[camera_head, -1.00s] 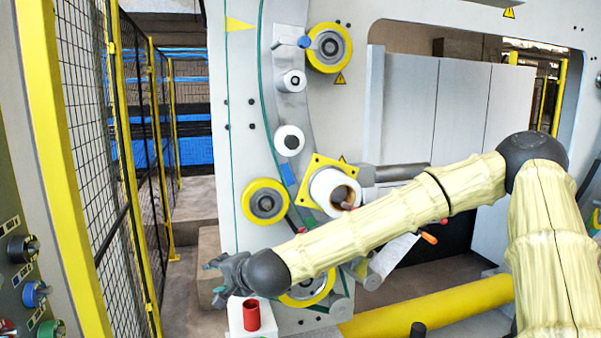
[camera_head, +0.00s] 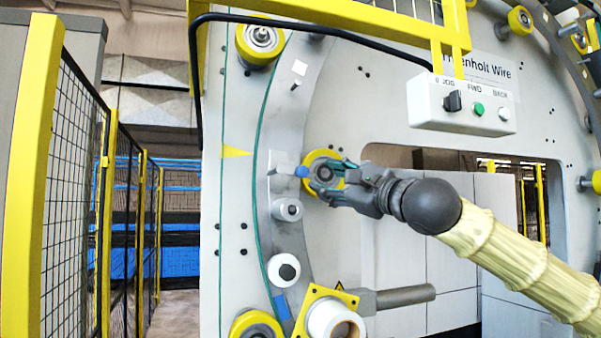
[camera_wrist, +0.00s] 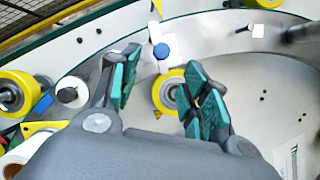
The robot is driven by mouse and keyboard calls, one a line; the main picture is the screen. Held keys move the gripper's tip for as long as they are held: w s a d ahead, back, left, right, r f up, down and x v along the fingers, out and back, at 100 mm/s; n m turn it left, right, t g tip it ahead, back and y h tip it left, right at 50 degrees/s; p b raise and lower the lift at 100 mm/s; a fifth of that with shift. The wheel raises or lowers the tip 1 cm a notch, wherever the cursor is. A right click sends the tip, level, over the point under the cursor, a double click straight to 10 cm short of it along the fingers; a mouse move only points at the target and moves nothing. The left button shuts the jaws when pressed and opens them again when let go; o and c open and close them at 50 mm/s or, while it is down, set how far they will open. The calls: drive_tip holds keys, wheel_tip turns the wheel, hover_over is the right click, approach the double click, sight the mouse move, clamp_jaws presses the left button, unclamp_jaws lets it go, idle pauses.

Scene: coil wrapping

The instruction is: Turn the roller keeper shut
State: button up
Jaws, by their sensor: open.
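The roller keeper is a small pale grey lever (camera_head: 284,169) with a blue knob (camera_head: 302,171) at its end, beside a yellow-rimmed roller (camera_head: 316,157). The lever points sideways toward the roller in the head view. My gripper (camera_head: 319,177) is open in front of the roller, with its fingertips close to the blue knob and hiding part of the roller. In the wrist view, the blue knob (camera_wrist: 161,51) shows in the gap between the open fingers (camera_wrist: 161,64), with the roller (camera_wrist: 168,94) below it. I cannot tell whether a finger touches the knob.
A grey control box (camera_head: 462,104) hangs from a yellow frame above my arm. A white spool (camera_head: 333,320) on a yellow plate is below. White rollers (camera_head: 285,271) line the curved track. A mesh fence (camera_head: 62,200) stands left.

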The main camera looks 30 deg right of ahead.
sight(306, 171)
drive_tip(key=p+x, duration=0.1)
drive_tip(key=x, duration=0.2)
drive_tip(key=p+x, duration=0.2)
drive_tip(key=x, duration=0.2)
drive_tip(key=p+x, duration=0.1)
drive_tip(key=x, duration=0.2)
drive_tip(key=shift+w+r+p, duration=0.2)
drive_tip(key=shift+r+p, duration=0.15)
drive_tip(key=shift+p, duration=0.05)
drive_tip(key=shift+c, duration=0.3)
